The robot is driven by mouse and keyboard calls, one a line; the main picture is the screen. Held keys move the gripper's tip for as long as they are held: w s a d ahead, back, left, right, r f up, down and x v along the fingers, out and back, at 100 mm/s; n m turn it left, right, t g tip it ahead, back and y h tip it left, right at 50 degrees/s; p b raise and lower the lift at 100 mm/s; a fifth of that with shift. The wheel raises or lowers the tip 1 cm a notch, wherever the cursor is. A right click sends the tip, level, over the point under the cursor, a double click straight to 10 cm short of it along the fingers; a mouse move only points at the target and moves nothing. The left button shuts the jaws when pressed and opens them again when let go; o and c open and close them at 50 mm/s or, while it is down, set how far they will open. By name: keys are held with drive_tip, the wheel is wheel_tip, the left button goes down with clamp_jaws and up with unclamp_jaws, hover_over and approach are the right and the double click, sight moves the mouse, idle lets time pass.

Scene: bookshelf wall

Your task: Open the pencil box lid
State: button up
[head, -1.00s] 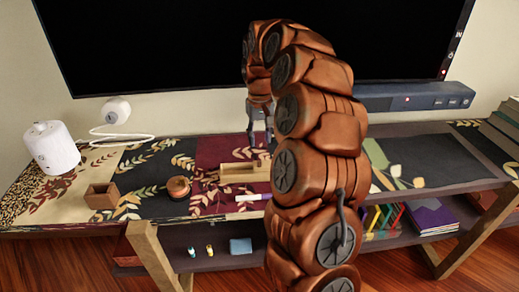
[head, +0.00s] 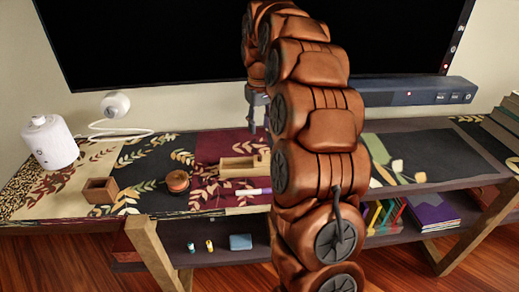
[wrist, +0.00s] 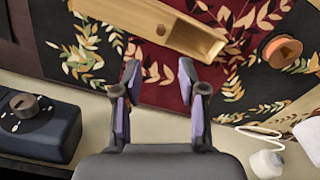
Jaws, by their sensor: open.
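The pencil box (head: 236,172) is a long pale wooden box on the dark red part of the shelf top. My arm hides its right end in the head view. In the wrist view the box (wrist: 205,47) lies across the top, with an open hollow at its right end and a wooden surface with a small round knob (wrist: 161,29) to the left. I cannot tell how far the lid covers it. My gripper (wrist: 159,72) is open and empty, its fingers apart and clear of the box. In the head view it (head: 257,126) hangs above and behind the box.
A small square wooden box (head: 100,191), a round wooden pot (head: 177,181) and a white canister (head: 50,141) stand to the left. A white marker (head: 252,191) lies in front. The screen (head: 160,45) and soundbar (head: 420,92) are behind.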

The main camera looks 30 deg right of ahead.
sight(260, 155)
wheel_tip(260, 155, down, 4)
drive_tip(key=n+b, duration=0.2)
drive_tip(key=n, duration=0.1)
drive_tip(key=shift+n, duration=0.3)
drive_tip(key=shift+f, duration=3.8)
clamp_jaws()
